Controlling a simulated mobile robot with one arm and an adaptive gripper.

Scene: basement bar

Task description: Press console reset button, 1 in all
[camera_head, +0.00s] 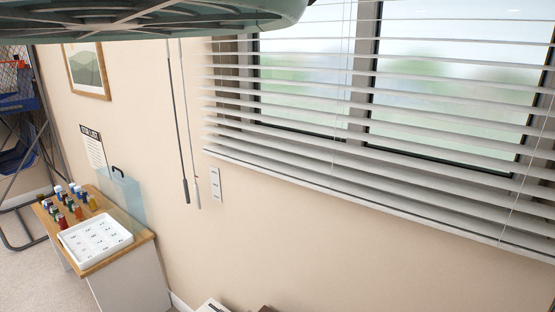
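I cannot make out a console or a reset button in the head view. A small pale wall plate (215,184) with marks on it is fixed to the wall below the left end of the blinds. I cannot tell what it is. My gripper does not show in this view.
A wooden-topped cabinet (143,237) at the lower left bears a white tray (72,243), several small bottles and a clear panel (122,192). Two blind wands (183,150) hang by the window blinds (400,150). A metal-framed rack stands far left. Partly cut-off objects (212,306) show at the bottom edge.

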